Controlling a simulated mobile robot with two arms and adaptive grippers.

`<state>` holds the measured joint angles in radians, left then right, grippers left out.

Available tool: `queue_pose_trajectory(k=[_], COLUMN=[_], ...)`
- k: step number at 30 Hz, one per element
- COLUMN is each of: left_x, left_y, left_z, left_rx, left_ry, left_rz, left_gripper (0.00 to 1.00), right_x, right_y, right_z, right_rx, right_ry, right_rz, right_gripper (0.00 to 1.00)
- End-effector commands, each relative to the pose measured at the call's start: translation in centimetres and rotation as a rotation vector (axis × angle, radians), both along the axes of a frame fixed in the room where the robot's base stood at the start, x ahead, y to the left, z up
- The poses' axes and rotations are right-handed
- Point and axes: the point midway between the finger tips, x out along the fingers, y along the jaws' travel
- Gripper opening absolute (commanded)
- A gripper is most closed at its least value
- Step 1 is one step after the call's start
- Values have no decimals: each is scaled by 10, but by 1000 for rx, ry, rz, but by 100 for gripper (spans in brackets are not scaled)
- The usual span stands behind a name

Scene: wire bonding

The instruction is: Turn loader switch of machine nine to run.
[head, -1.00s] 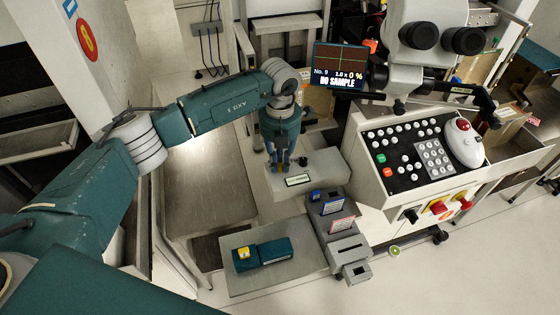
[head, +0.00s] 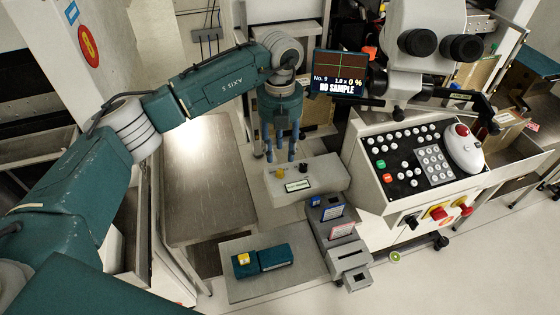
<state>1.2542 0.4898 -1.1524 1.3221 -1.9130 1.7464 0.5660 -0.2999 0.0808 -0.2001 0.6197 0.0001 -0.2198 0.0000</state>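The machine's screen (head: 338,73) reads "No. 9" and "NO SAMPLE". A grey box (head: 322,172) below it carries a small lit display (head: 297,186), a yellow knob (head: 280,174) and a black knob (head: 303,168). Their markings are too small to read, so I cannot tell the loader switch or its setting for certain. My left gripper (head: 280,156) points down just above and behind the two knobs. Its blue fingers are apart, with nothing seen between them. My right gripper is not in view.
A control panel (head: 405,183) with many buttons and a white trackball unit (head: 463,148) stands at right; a black rotary switch (head: 411,220) and red-yellow switches sit below. Grey card holders (head: 350,257) and a teal block (head: 275,257) are in front. A steel table (head: 205,190) lies left.

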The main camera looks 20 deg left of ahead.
Motion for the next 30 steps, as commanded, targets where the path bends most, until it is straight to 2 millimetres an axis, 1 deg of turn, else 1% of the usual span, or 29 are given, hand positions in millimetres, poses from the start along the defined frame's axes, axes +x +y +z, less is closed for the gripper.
queue_pose_trajectory(k=[1,3,6,9,13,30], left_x=[1,1,1,0,0,0], left_y=[0,0,0,0,0,0], left_z=[11,23,36,44,47,46], left_rx=[-1,0,0,-1,-1,0], left_ry=[-4,-2,-2,-1,-1,0], left_rz=[1,1,2,1,1,1], left_gripper=[36,36,36,36,36,36], right_x=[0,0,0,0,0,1], right_y=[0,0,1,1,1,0], right_z=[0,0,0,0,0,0], right_rx=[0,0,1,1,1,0], right_ry=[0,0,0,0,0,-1], right_rz=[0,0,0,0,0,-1], right_gripper=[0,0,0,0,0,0])
